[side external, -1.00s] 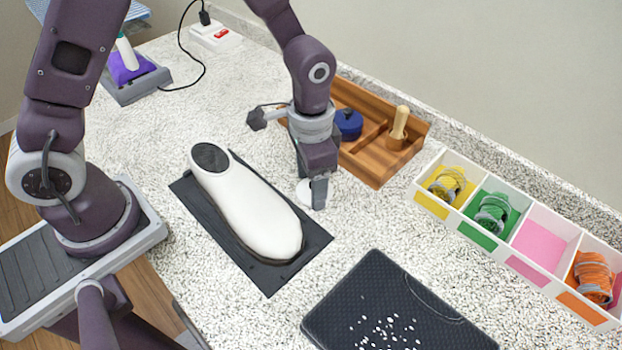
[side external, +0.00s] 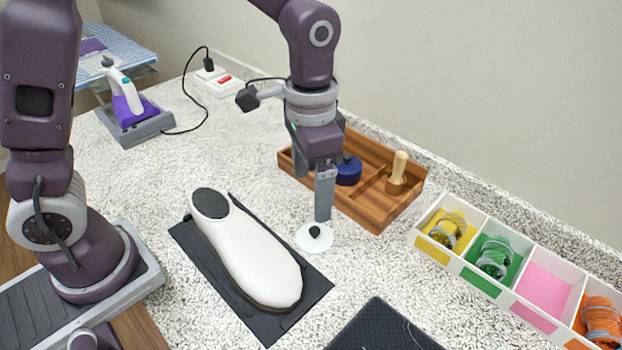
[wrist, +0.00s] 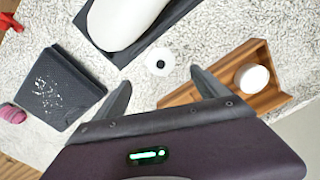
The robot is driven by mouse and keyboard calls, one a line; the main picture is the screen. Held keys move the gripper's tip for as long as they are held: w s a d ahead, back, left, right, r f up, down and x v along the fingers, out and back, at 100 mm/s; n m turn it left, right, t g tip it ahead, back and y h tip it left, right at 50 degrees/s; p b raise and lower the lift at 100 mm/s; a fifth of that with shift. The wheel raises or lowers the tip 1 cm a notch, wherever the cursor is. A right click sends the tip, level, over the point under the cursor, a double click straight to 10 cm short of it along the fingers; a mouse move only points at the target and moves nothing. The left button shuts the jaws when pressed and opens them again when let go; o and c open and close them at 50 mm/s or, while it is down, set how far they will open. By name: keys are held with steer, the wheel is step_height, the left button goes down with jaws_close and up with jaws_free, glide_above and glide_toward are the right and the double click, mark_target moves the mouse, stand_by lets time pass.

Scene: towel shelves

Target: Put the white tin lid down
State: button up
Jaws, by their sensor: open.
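The white tin lid (side external: 314,238) is a round disc with a small black knob. It lies flat on the speckled counter, between the black mat with the white shoe form and the wooden tray. It also shows in the wrist view (wrist: 158,62). My gripper (side external: 324,219) is just above the lid in the side view, apart from it. In the wrist view my gripper (wrist: 164,90) has its two fingers spread wide, with nothing between them, and the lid shows beyond the fingertips.
The black mat (side external: 200,250) bears the white shoe form (side external: 255,255). A wooden tray (side external: 375,215) holds a blue tin (side external: 348,171) and a wooden-handled tool (side external: 398,170). A divided box (side external: 470,280) with colored sections stands at right. A dark textured pad (side external: 385,328) lies in front.

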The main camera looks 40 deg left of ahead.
steer(key=shift+r, duration=0.6)
steer(key=s+a+r+n+t, duration=0.4)
steer(key=s+a+r, duration=0.4)
steer(key=s+r, duration=0.2)
steer(key=s, duration=0.2)
steer(key=shift+s+a+r, duration=0.2)
steer(key=shift+s+a, duration=0.1)
steer(key=shift+a, duration=0.1)
steer(key=s, duration=0.2)
steer(key=s+a+n+t, duration=0.1)
steer(key=shift+s+a+f, duration=0.1)
steer(key=shift+s, duration=0.25)
steer(key=shift+c, duration=0.4)
steer(key=shift+s+f+t, duration=0.1)
steer(key=shift+s+t, duration=0.15)
steer(key=shift+t, duration=0.05)
steer(key=c, duration=0.8)
